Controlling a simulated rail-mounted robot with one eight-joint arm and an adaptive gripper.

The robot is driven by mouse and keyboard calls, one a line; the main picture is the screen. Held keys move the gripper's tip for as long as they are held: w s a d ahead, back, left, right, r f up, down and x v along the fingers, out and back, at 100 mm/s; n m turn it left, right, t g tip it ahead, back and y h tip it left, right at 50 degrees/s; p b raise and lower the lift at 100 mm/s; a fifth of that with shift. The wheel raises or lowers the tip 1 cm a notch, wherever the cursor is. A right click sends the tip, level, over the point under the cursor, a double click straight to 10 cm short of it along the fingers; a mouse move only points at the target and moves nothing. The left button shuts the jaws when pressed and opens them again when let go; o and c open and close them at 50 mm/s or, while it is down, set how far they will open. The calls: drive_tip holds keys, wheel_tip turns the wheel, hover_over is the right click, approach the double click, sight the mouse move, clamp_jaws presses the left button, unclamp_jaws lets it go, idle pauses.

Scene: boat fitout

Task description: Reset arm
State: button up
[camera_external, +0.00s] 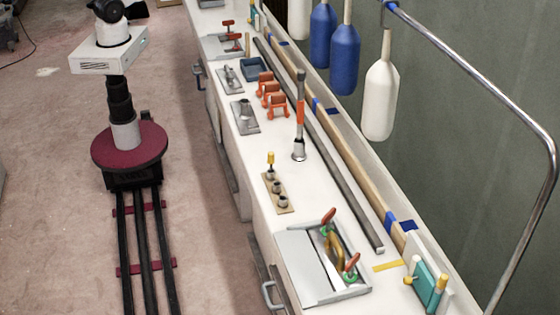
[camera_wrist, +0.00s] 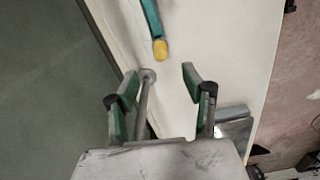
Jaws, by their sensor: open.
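My gripper (camera_wrist: 160,78) shows in the wrist view with its two green-and-grey fingers spread apart. It points down towards a white surface (camera_wrist: 215,40). A thin grey rod (camera_wrist: 143,110) with a round end shows between the fingers, nearer the left one; I cannot tell whether it touches. Nothing is seen clamped in the jaws. In the external view my base stands on floor rails at the left, and my arm runs out of the top of the picture, so my gripper is hidden there.
In the wrist view, a teal bar with a yellow end (camera_wrist: 159,48) lies beyond the fingers. In the external view, the long white counter (camera_external: 225,150) holds orange clamps (camera_external: 273,95), an orange-banded post (camera_external: 300,115) and a tool tray (camera_external: 300,265). Blue and white bottles (camera_external: 345,60) hang behind.

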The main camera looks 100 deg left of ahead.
drive_tip(key=w+d+r+m+t+y, duration=0.1)
drive_tip(key=w+d+r+m, duration=0.2)
drive_tip(key=d+r, duration=0.6)
drive_tip(key=w+d+r+m, duration=0.2)
drive_tip(key=w+d+r, duration=0.3)
drive_tip(key=d, duration=0.5)
drive_tip(key=s+d+r+m+t, duration=0.1)
drive_tip(key=s+d+r+m, duration=0.15)
drive_tip(key=d, duration=0.45)
drive_tip(key=s+d+r+m, duration=0.1)
drive_tip(key=d+r, duration=0.3)
drive_tip(key=d, duration=0.3)
drive_tip(key=s+d+r+m+t, duration=0.1)
drive_tip(key=s+d+r+m, duration=0.15)
drive_tip(key=d, duration=0.45)
drive_tip(key=s+d+m+t, duration=0.1)
drive_tip(key=s+d+m, duration=0.1)
drive_tip(key=s+d, duration=0.6)
drive_tip(key=s+d+m+t, duration=0.1)
drive_tip(key=s+d+m, duration=0.25)
drive_tip(key=d, duration=0.75)
drive_tip(key=s+d+f+m+t, duration=0.1)
drive_tip(key=s+d+f+m, duration=0.1)
drive_tip(key=s+d+f, duration=0.3)
drive_tip(key=s+d+f+m+t+h+b, duration=0.1)
drive_tip(key=s+d+f+m, duration=0.2)
drive_tip(key=s+d+f, duration=0.3)
drive_tip(key=s, duration=0.5)
drive_tip(key=shift+d, duration=0.35)
